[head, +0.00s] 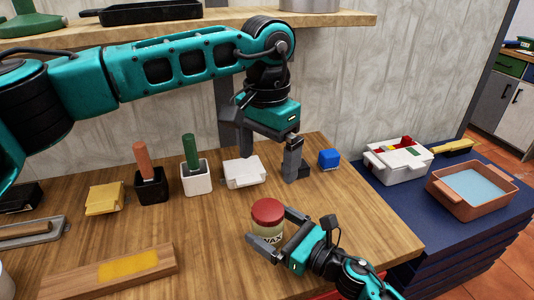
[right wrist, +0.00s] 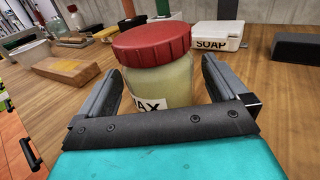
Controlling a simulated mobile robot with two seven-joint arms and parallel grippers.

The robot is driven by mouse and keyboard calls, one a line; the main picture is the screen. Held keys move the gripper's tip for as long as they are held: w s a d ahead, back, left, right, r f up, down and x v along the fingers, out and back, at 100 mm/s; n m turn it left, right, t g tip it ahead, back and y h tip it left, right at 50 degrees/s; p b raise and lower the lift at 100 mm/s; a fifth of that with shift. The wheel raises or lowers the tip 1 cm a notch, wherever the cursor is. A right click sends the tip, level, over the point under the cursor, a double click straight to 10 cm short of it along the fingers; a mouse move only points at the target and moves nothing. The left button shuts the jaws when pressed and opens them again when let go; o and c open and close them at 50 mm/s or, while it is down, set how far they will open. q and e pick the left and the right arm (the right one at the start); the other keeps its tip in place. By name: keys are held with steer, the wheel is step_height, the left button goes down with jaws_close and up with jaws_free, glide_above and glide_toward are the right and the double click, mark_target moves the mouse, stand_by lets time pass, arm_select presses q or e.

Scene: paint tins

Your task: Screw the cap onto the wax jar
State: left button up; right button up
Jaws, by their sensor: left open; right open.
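The wax jar (head: 268,230) is a squat glass jar with pale yellow contents, upright on the wooden table. Its red cap (head: 267,210) sits on top of the jar; I cannot tell how tight it is. My right gripper (head: 280,231) is open, with one finger on each side of the jar. The right wrist view shows the jar (right wrist: 165,82) and ribbed cap (right wrist: 152,42) between the spread fingers, the lower label hidden by the gripper. My left gripper (head: 266,156) is open and empty, behind the jar near the white soap box.
The soap box (head: 243,173), a blue block (head: 329,158) and two brush pots (head: 196,178) stand behind. A wooden board with a yellow patch (head: 125,266) lies front left. A blue surface at right holds a white box (head: 398,160) and a terracotta tray (head: 440,188).

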steer(key=v, duration=0.9)
steer(key=shift+s+d+b, duration=0.25)
steer(key=shift+d+b, duration=0.05)
